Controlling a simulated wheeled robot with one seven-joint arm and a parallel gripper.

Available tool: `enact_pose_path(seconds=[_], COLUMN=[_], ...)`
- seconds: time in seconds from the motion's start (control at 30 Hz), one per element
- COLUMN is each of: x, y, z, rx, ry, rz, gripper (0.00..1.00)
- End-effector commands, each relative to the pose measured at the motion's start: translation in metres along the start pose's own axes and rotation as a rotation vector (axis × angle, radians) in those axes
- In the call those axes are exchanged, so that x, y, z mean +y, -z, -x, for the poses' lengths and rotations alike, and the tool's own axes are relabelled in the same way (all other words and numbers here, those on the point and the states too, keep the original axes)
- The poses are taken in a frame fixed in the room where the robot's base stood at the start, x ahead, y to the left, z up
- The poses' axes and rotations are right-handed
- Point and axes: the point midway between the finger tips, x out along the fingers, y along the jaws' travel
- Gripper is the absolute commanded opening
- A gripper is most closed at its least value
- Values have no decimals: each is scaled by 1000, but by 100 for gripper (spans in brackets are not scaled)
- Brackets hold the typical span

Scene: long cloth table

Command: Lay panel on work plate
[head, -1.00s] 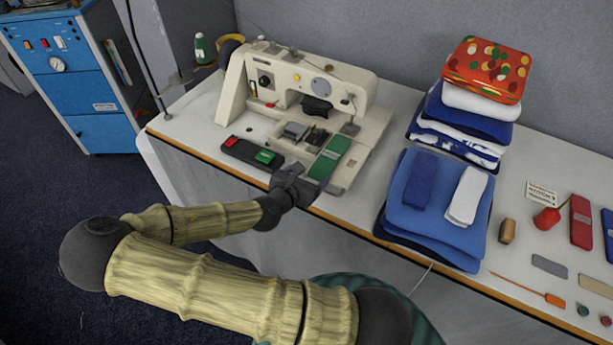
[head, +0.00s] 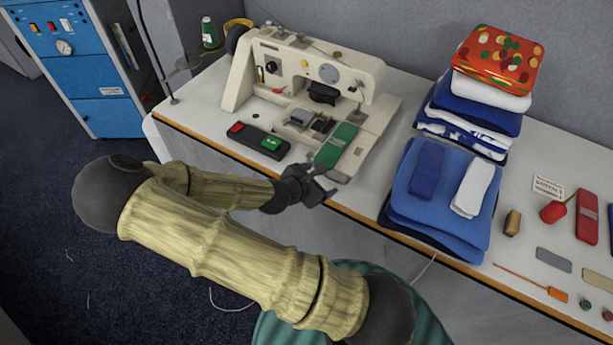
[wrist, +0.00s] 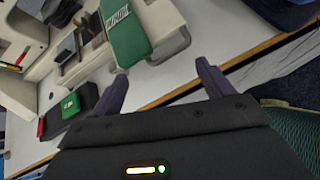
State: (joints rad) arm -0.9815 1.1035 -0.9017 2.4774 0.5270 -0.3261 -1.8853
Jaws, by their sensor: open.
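The green panel (head: 337,145), with a pale label, lies on the white work plate (head: 357,160) at the front right of the sewing machine (head: 310,75). In the wrist view the panel (wrist: 125,35) lies along the plate's left side, with bare plate (wrist: 165,25) to its right. My gripper (head: 322,192) is near the table's front edge, just in front of the plate. Its two dark fingers (wrist: 162,78) are apart with nothing between them, and the panel's near end is beyond the left fingertip. They do not appear to touch it.
A dark control box (head: 258,141) with red and green buttons is left of the plate. Folded blue cloths (head: 435,215) are stacked to the right. A thread spool (head: 209,33) stands behind left. Small tools lie at the far right.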

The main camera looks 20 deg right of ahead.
Motion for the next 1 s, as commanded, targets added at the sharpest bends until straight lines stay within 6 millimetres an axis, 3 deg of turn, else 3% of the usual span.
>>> enact_pose_path(seconds=[0.2, 0.47, 0.67, 1.0], x=[-28, -28, -20, -24], y=[32, 37, 13, -49], z=[16, 64, 105, 162], rx=[281, 500, 592, 585], ry=[222, 471, 631, 784], rz=[-471, -970, -1304, -1765], gripper=[79, 79, 79, 79])
